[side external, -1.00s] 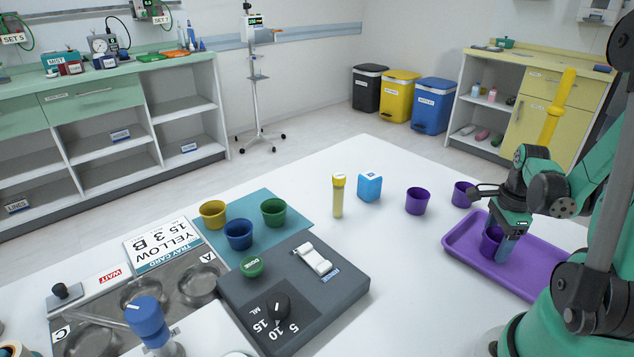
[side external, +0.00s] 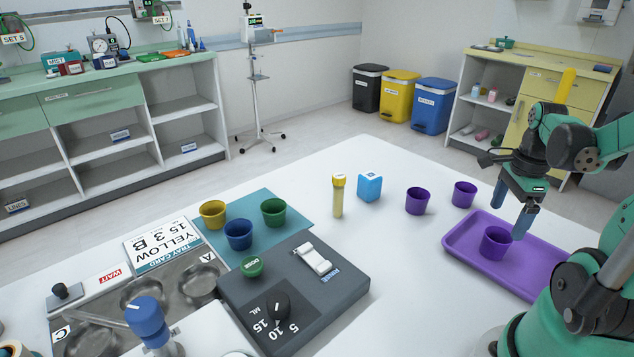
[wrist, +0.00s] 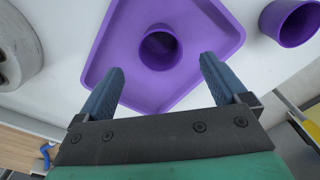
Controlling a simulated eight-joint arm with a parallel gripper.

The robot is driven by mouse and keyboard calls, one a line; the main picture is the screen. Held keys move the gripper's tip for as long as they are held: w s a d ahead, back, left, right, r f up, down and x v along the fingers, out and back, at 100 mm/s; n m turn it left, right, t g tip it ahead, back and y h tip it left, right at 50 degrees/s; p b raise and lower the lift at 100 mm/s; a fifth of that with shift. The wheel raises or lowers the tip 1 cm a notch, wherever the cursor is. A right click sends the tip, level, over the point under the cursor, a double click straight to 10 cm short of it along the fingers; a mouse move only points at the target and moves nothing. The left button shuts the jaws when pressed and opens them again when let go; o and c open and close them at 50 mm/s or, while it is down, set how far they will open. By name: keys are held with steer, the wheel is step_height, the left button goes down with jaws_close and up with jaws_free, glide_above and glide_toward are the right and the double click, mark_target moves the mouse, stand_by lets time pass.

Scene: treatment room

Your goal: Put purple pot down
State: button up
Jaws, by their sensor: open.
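A purple pot (side external: 495,243) stands upright on the purple tray (side external: 463,240) at the right of the white table. In the wrist view the same pot (wrist: 160,48) sits inside the tray (wrist: 222,52), ahead of the fingertips. My gripper (side external: 511,212) is open and empty, above the pot and a little to its right. In the wrist view its two blue fingers (wrist: 158,78) are spread wide, with nothing between them but tray. Two more purple pots, one farther left (side external: 417,201) and one behind the tray (side external: 464,194), stand on the table.
A blue box (side external: 369,187) and a yellow tube (side external: 338,197) stand left of the pots. A grey block (side external: 345,290) and a teal mat (side external: 272,200) with yellow, blue and green pots lie farther left. The tray's left part is bare.

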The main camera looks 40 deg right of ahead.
step_height(320, 180, up, 6)
steer(key=w+a+n+t, duration=0.3)
steer(key=w+a+n, duration=0.3)
steer(key=a+n, duration=0.4)
steer(key=w+a+n+t, duration=0.4)
steer(key=a+n, duration=0.7)
steer(key=n, duration=0.6)
steer(key=shift+w, duration=1.25)
steer(key=shift+o, duration=0.5)
steer(key=shift+r, duration=0.1)
